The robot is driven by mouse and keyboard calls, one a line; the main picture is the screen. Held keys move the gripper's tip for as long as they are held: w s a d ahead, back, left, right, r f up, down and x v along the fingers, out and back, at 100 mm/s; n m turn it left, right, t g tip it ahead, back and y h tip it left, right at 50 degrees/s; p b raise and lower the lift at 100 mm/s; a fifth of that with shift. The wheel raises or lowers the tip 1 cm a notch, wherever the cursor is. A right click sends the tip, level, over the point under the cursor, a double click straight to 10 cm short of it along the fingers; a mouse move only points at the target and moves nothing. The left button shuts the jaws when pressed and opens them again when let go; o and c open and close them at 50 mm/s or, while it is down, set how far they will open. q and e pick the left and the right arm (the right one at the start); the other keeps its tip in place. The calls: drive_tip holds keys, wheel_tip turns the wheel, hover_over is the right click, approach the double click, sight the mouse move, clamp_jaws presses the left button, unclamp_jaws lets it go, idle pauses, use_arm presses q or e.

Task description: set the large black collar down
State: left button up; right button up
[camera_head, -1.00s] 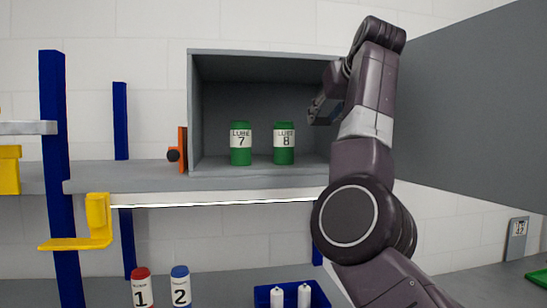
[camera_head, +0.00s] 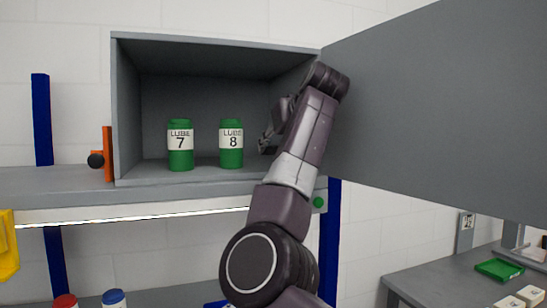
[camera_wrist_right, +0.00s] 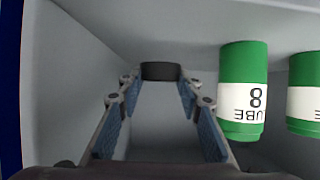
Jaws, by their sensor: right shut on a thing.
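The large black collar (camera_wrist_right: 160,71) is a short dark ring between the fingertips of my right gripper (camera_wrist_right: 159,82) in the right wrist view. The gripper is shut on it, with blue pads on both fingers. In the head view my right gripper (camera_head: 270,134) is inside the open grey cabinet (camera_head: 117,110), right of the green can marked 8 (camera_head: 231,158). The collar cannot be made out there. Whether the collar touches a surface is unclear. My left gripper is not in view.
A green can marked 7 (camera_head: 180,160) stands left of can 8 on the cabinet floor. The cabinet's large grey door (camera_head: 440,110) stands open at the right. An orange and black item (camera_head: 107,155) is outside, left of the cabinet. A green tray (camera_head: 499,269) lies on the right-hand table.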

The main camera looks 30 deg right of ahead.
drive_tip(key=shift+s+a+f, duration=0.1)
drive_tip(key=shift+a+f, duration=0.05)
drive_tip(key=shift+f, duration=0.4)
drive_tip(key=shift+s+a+f, duration=0.1)
drive_tip(key=shift+a+f, duration=0.05)
drive_tip(key=shift+f, duration=0.2)
drive_tip(key=shift+s+f, duration=0.1)
drive_tip(key=shift+f, duration=0.45)
drive_tip(key=o, duration=1.1)
drive_tip(key=shift+o, duration=0.3)
drive_tip(key=shift+s+r, duration=0.1)
drive_tip(key=shift+s, duration=0.2)
use_arm(q)
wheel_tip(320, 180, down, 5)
drive_tip(key=b, duration=0.5)
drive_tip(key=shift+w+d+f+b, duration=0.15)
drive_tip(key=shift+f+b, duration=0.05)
drive_tip(key=shift+b, duration=0.1)
use_arm(e)
drive_tip(key=v, duration=1.1)
drive_tip(key=shift+r, duration=0.15)
drive_tip(key=shift+a, duration=0.1)
